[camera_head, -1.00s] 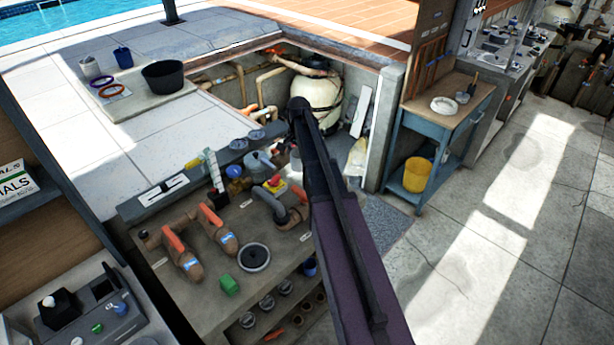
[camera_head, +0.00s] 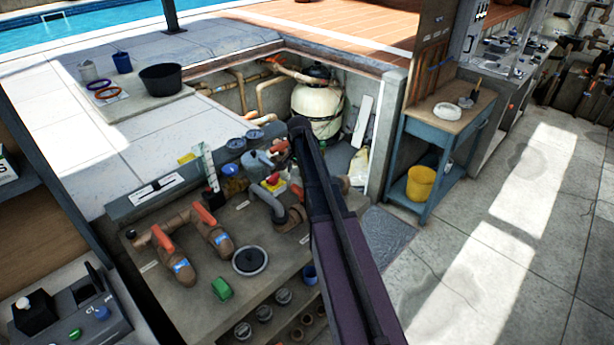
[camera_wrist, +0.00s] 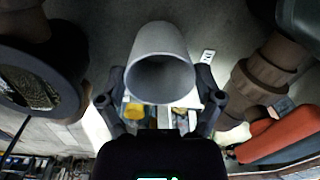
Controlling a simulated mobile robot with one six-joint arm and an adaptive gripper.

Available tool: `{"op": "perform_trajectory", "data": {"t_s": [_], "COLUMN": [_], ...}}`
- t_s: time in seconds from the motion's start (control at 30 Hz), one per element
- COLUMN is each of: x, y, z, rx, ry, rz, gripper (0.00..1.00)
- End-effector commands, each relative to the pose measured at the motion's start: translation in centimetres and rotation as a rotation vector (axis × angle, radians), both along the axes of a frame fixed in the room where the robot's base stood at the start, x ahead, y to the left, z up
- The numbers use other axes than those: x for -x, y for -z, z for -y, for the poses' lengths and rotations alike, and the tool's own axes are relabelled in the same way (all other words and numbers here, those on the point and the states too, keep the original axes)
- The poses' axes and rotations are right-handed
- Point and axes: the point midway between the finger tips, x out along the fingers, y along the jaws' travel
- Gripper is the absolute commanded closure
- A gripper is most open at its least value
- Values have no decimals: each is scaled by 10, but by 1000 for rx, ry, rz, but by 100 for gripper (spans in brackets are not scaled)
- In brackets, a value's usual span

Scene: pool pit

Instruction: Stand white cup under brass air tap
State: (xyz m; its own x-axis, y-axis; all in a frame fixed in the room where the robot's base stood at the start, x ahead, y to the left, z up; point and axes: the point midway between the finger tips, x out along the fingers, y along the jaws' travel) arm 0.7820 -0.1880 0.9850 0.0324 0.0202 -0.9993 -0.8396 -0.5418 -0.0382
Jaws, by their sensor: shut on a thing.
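A plain grey-white tapered cup (camera_wrist: 160,36) sits between the two black fingers of my gripper (camera_wrist: 160,75) in the wrist view. My gripper is shut on it, and its open mouth faces the camera. In the head view my arm hides the gripper and this cup. I cannot make out the brass air tap for certain in either view.
A black tub (camera_head: 166,80), a blue cup (camera_head: 122,61) and a pale cup (camera_head: 88,69) stand on the back slab.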

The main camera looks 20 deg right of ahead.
Motion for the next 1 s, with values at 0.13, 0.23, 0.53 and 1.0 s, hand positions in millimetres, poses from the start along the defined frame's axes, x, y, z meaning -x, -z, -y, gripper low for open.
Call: {"op": "perform_trajectory", "data": {"t_s": [0.13, 0.23, 0.53, 1.0], "x": [0, 0, -2, -13], "y": [3, 2, 2, 15], "z": [0, 0, 6, 40], "rx": [0, 0, 0, 0], "ry": [0, 1, 2, 2], "rz": [0, 0, 0, 0], "gripper": [54, 54, 54, 54]}}
